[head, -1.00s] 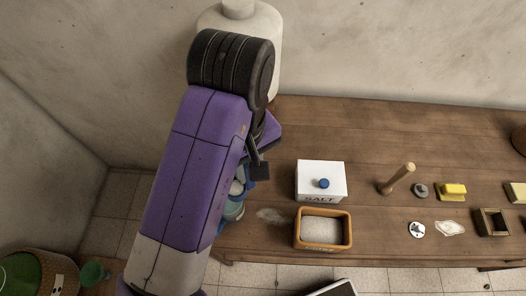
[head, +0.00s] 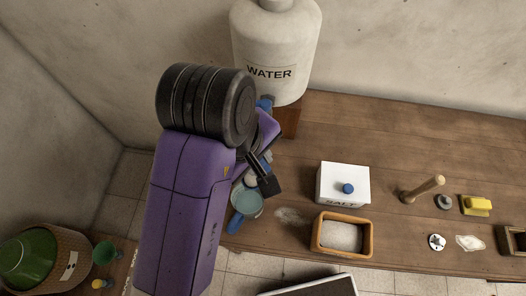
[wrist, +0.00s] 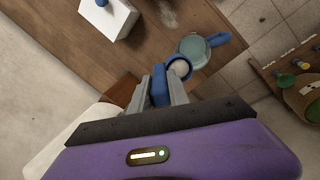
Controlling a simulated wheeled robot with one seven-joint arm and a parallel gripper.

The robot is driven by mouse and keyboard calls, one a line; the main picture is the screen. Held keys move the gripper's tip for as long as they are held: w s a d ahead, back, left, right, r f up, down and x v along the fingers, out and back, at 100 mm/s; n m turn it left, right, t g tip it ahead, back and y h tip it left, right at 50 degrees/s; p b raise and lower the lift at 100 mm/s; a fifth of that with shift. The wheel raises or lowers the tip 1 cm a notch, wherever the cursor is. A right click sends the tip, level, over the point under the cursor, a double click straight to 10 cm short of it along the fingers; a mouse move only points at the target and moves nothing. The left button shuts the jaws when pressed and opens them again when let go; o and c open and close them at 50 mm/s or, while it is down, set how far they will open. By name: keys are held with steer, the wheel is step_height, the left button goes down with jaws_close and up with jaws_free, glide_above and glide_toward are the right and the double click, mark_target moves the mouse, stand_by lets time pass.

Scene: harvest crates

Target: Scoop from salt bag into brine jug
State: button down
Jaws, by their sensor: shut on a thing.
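My gripper (wrist: 160,88) is shut on the blue handle of a small scoop (wrist: 180,68), whose round bowl holds something white. The scoop is mostly hidden by my arm in the head view. A teal jug with a blue handle (head: 246,203) stands at the table's left front, and it also shows in the wrist view (wrist: 193,50). The scoop bowl appears right beside or over the jug's rim; the height between them is unclear. A white box marked SALT with a blue knob (head: 330,186) stands to the right. An open orange-brown container (head: 317,238) of white grains is in front of it.
A large WATER container (head: 275,45) stands behind my arm. A wooden pestle (head: 423,188), a yellow block (head: 475,204) and small discs lie on the table's right. White spill (head: 290,216) marks the table.

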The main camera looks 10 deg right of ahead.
steer(key=a+t+h, duration=0.1)
steer(key=s+a+f+t+h, duration=0.1)
steer(key=h, duration=0.1)
steer(key=shift+s+f, duration=0.1)
steer(key=shift+f, duration=0.05)
steer(key=f+h+b, duration=0.1)
steer(key=a+t+b, duration=0.1)
steer(key=shift+s+f+h+b, duration=0.3)
steer(key=shift+s+f+h, duration=0.1)
steer(key=h+b, duration=0.1)
steer(key=a+f+t+h+b, duration=0.1)
steer(key=b, duration=0.1)
steer(key=shift+s+a+f+t, duration=0.15)
steer(key=shift+s+t, duration=0.15)
steer(key=shift+s, duration=0.1)
steer(key=shift+s+a+f+t+h+b, duration=0.2)
steer(key=shift+a+t+h+b, duration=0.25)
steer(key=shift+h+b, duration=0.4)
steer(key=shift+s+r, duration=0.1)
steer(key=shift+r, duration=0.1)
step_height(320, 180, up, 5)
steer(key=p, duration=0.4)
glide_above(250, 182)
steer(key=s+a, duration=0.2)
steer(key=a, duration=0.1)
steer(key=shift+d, duration=0.1)
